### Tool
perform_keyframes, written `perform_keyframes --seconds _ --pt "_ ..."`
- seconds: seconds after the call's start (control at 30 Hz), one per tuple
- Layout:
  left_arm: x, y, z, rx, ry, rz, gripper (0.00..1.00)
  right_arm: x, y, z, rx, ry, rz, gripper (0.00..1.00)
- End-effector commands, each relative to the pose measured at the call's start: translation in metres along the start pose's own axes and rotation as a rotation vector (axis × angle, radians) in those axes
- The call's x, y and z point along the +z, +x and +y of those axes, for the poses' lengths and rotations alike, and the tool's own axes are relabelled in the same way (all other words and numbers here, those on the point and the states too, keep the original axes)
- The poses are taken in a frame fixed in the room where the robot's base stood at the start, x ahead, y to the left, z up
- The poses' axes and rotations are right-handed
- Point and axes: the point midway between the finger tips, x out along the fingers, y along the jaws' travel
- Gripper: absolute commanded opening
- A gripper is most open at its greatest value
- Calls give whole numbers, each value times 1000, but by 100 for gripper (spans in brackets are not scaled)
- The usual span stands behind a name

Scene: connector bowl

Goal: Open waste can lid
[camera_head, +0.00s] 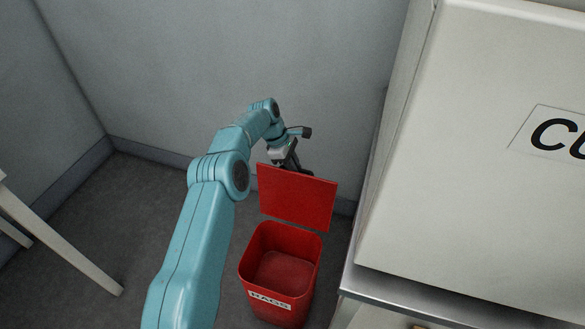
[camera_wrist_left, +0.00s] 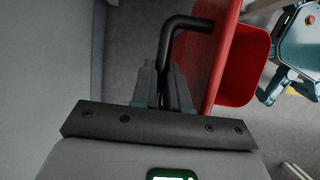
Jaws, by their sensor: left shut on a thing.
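The red waste can (camera_head: 279,277) stands on the floor with a label reading RAGS on its front. Its red lid (camera_head: 297,197) is raised, standing up behind the opening, and the inside of the can shows empty. My left gripper (camera_head: 290,165) is behind the lid's upper edge, partly hidden by it. In the left wrist view my left gripper (camera_wrist_left: 166,88) is shut on a black bent handle (camera_wrist_left: 182,24) beside the red lid (camera_wrist_left: 216,58). The can also shows in the left wrist view (camera_wrist_left: 243,68). My right gripper is not in view.
A large white cabinet (camera_head: 480,140) on a metal-edged stand (camera_head: 460,293) is close to the right of the can. Grey walls are behind and to the left. A pale table leg (camera_head: 75,245) is at the left. The floor (camera_head: 130,215) between is clear.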

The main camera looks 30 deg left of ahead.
Motion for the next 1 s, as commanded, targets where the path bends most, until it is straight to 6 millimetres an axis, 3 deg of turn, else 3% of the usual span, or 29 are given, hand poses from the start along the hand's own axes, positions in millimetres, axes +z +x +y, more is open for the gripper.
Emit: perform_keyframes --seconds 0.4,0.43,0.5,0.83,1.0 --pt "-3 5 -1 -11 -2 2 0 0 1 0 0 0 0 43" --pt "-3 5 -1 -11 -2 2 21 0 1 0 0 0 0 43" --pt "-2 4 -1 -10 -2 2 40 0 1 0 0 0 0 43" --pt "-1 -2 1 -3 0 1 40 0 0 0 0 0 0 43" --pt "-1 -28 2 1 0 1 40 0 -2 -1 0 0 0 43"
